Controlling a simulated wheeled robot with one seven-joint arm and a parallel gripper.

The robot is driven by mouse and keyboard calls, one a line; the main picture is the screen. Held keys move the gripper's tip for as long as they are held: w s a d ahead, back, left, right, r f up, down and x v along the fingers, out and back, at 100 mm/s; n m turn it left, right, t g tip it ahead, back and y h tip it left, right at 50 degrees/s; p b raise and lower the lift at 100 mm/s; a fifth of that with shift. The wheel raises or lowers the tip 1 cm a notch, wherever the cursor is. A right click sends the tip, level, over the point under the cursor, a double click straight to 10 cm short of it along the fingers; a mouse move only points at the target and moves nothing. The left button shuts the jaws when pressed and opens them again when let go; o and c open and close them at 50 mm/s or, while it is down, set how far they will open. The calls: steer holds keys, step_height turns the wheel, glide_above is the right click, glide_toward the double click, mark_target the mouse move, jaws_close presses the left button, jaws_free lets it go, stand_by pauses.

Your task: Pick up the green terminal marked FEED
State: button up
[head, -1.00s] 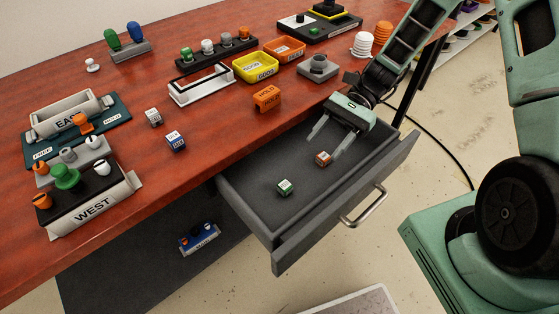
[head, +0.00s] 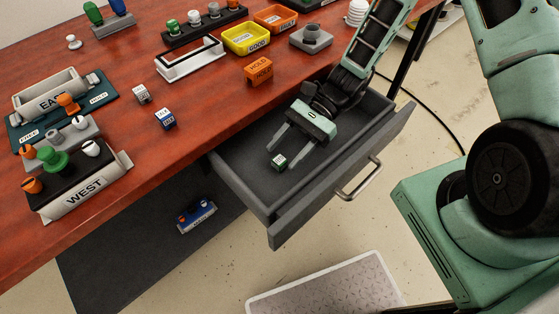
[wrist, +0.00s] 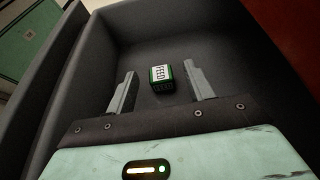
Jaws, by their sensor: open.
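The green terminal marked FEED (head: 279,163) lies in the open grey drawer (head: 243,181). In the wrist view its white FEED label (wrist: 157,74) faces the camera. My gripper (head: 282,160) is open above the drawer, its fingers pointing down and forward. In the wrist view the green terminal (wrist: 163,86) appears between the two open fingers (wrist: 160,70), with a gap on each side. I cannot tell how far the fingertips are above the drawer floor.
The drawer walls stand close around my gripper, with a metal handle (head: 358,180) in front. An orange HOLD block (head: 259,70) and a blue-and-white block (head: 166,118) sit on the red-brown table. A blue item (head: 197,215) lies below.

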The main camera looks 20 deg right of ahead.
mark_target(276, 163)
steer(key=x, duration=0.5)
steer(key=shift+s+a+f, duration=0.1)
steer(key=shift+a+f, duration=0.05)
steer(key=shift+a, duration=0.1)
steer(key=c, duration=1)
steer(key=shift+c, duration=0.2)
